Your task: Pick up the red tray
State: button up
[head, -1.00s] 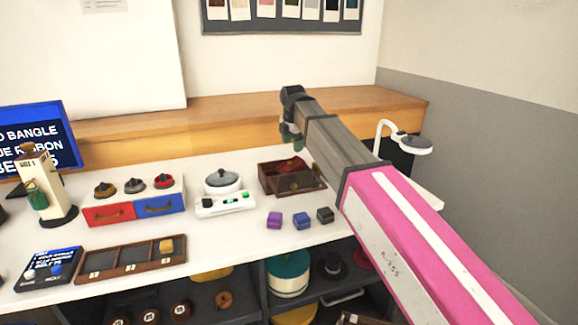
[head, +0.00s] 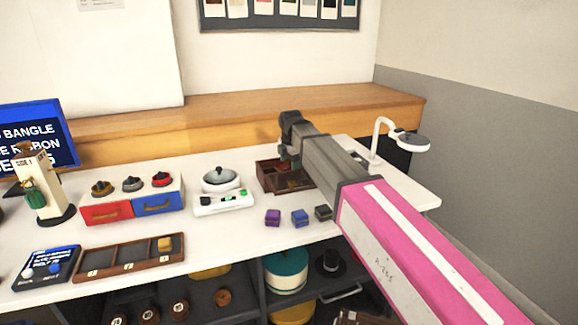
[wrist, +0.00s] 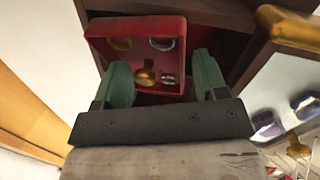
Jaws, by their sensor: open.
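The red tray (wrist: 135,28) shows in the wrist view, a shallow square tray with round wells and a brass knob (wrist: 146,73) at its near middle. Small brassy and silvery pieces lie in its wells. It sits in or over a dark brown wooden box (head: 268,178) at the right of the white counter. My gripper (wrist: 163,76) is open, its two green fingers apart on either side of the knob, which it does not visibly touch. In the head view my gripper (head: 290,150) is over the box and hides most of the tray.
A white scale (head: 224,203) stands left of the box. Purple, blue and black small boxes (head: 300,218) lie in front. Red and blue drawers (head: 107,212) stand farther left. A white lamp (head: 409,141) is at the right, and a wooden ledge (head: 220,118) runs behind.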

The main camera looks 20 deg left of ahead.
aim_at(289, 161)
jog(key=c, duration=0.8)
jog(key=shift+r, duration=0.1)
jog(key=shift+r, duration=0.5)
jog(key=r, duration=0.3)
jog(key=shift+s+a+r, duration=0.15)
jog(key=shift+s+r, duration=0.05)
jog(key=s+a+r, duration=0.2)
jog(key=s, duration=0.1)
jog(key=s+a+r, duration=0.2)
jog(key=s, duration=0.1)
jog(key=s+a+r, duration=0.2)
jog(key=s, duration=0.1)
jog(key=shift+s+a+r, duration=0.1)
jog(key=shift+s+r, duration=0.1)
jog(key=shift+r, duration=0.05)
